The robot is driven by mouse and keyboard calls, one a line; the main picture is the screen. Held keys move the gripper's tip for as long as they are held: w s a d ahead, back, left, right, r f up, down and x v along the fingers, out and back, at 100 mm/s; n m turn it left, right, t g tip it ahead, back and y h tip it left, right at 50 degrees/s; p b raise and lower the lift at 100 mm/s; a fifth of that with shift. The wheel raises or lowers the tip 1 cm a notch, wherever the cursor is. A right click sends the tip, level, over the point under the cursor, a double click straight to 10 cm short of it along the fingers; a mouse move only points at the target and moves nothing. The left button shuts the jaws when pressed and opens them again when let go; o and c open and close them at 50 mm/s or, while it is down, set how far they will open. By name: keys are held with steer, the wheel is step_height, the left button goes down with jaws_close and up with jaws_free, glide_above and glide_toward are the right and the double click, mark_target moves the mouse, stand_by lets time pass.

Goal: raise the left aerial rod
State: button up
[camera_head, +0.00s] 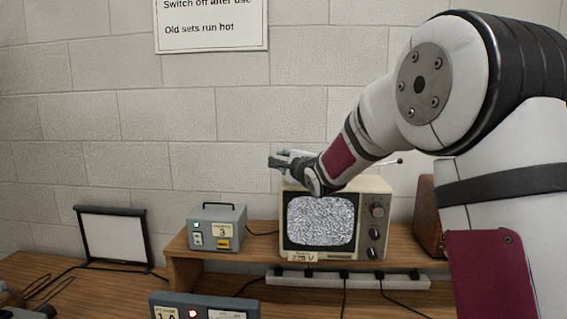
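An old television (287,238) with a cream case and a screen full of grey static stands on a wooden shelf. My arm reaches in from the right, across the top of the set. My gripper (275,163) is just above the television's top left corner, its fingers pointing left. I cannot tell whether the fingers are apart or closed, or whether anything is between them. A thin rod with a small dark tip (399,161) shows to the right of my arm, nearly level. I cannot make out the left aerial rod; my gripper and wrist cover that area.
A grey box (217,213) with a handle and a green light stands left of the television on the shelf (185,262). A power strip (345,280) with cables lies below. A framed white panel (113,237) leans at the left.

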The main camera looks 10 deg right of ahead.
steer(key=shift+w, duration=0.55)
steer(key=shift+f, duration=0.1)
jaws_close()
